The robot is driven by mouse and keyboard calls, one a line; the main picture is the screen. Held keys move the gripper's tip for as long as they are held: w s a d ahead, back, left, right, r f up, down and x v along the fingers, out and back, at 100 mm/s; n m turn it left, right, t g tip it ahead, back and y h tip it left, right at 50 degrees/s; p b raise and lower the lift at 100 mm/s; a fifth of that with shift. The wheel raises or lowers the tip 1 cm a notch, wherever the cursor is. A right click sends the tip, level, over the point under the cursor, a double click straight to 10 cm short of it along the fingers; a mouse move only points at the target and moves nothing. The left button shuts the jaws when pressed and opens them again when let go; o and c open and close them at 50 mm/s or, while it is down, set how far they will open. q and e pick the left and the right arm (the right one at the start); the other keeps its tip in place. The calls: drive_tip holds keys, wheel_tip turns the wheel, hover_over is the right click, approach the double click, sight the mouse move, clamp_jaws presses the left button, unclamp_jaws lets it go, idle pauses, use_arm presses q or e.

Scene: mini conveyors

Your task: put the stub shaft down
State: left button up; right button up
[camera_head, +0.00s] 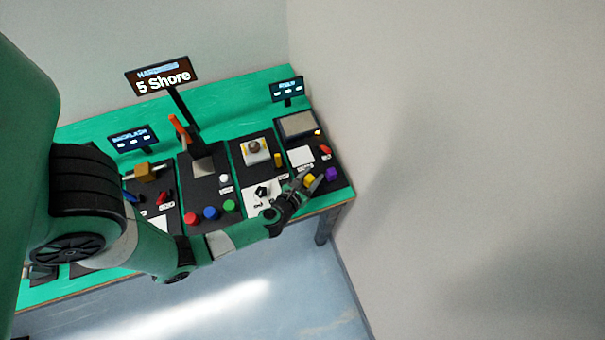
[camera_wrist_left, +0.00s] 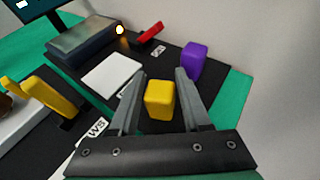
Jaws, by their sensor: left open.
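My left gripper (camera_head: 303,179) is open over the front of the rightmost black station mat. In the left wrist view its fingers (camera_wrist_left: 160,76) stand on either side of a small yellow block (camera_wrist_left: 159,100), with a gap on both sides. The block also shows in the head view (camera_head: 310,180); it appears to rest on the mat (camera_wrist_left: 118,57). I cannot tell which piece is the stub shaft; the yellow block is the only piece between my fingers. My right gripper is not in view.
A purple block (camera_wrist_left: 194,61) stands just right of the fingers. A white plate (camera_wrist_left: 112,75), a red piece (camera_wrist_left: 150,31) and a grey-topped box (camera_wrist_left: 83,38) lie beyond. A yellow upright part (camera_wrist_left: 50,102) is at left. The green table edge and a wall are close on the right.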

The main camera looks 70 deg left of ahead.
use_arm(q)
drive_tip(key=p+v, duration=0.1)
drive_tip(key=v, duration=0.9)
drive_tip(key=shift+s+d+r, duration=0.15)
drive_tip(key=shift+s+r, duration=0.05)
